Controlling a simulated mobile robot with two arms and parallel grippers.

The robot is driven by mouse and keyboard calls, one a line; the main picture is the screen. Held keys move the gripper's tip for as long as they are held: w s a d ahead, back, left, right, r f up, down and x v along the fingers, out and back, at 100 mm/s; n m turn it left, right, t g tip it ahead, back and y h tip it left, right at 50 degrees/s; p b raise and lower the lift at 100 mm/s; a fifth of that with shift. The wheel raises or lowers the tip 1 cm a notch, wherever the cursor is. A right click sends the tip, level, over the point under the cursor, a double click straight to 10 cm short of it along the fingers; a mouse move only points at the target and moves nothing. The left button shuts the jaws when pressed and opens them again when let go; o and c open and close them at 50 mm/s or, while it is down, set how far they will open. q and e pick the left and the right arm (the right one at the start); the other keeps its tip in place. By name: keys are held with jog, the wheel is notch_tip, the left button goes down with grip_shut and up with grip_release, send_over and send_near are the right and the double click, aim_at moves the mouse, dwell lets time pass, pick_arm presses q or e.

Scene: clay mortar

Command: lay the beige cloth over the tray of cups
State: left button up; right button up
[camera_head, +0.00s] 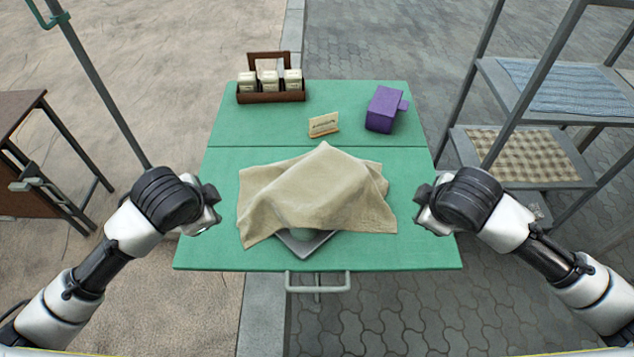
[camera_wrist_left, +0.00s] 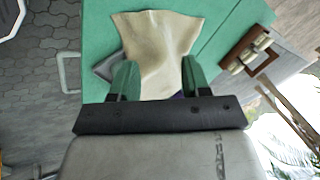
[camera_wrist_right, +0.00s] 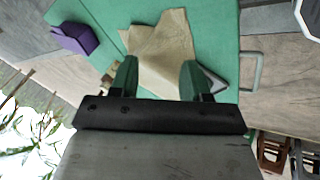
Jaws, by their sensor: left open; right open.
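The beige cloth (camera_head: 322,188) lies draped over the tray (camera_head: 303,244) on the green table, raised into peaks by what is under it. Only the tray's front corner shows, with a pale rounded piece, perhaps a cup (camera_head: 305,229), at the cloth's front edge. The other cups are hidden. My left gripper (camera_head: 213,208) is beside the cloth's left side, open and empty. My right gripper (camera_head: 424,208) is beyond the cloth's right side, open and empty. The cloth also shows ahead of the fingers in the left wrist view (camera_wrist_left: 156,45) and the right wrist view (camera_wrist_right: 163,50).
On the green table (camera_head: 220,250), a brown wooden caddy (camera_head: 270,97) with several pale containers stands at the back left. A small sign (camera_head: 323,125) and a purple box (camera_head: 382,110) are behind the cloth. A metal shelf (camera_head: 520,110) stands right, a brown table (camera_head: 30,150) left.

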dwell(0.3)
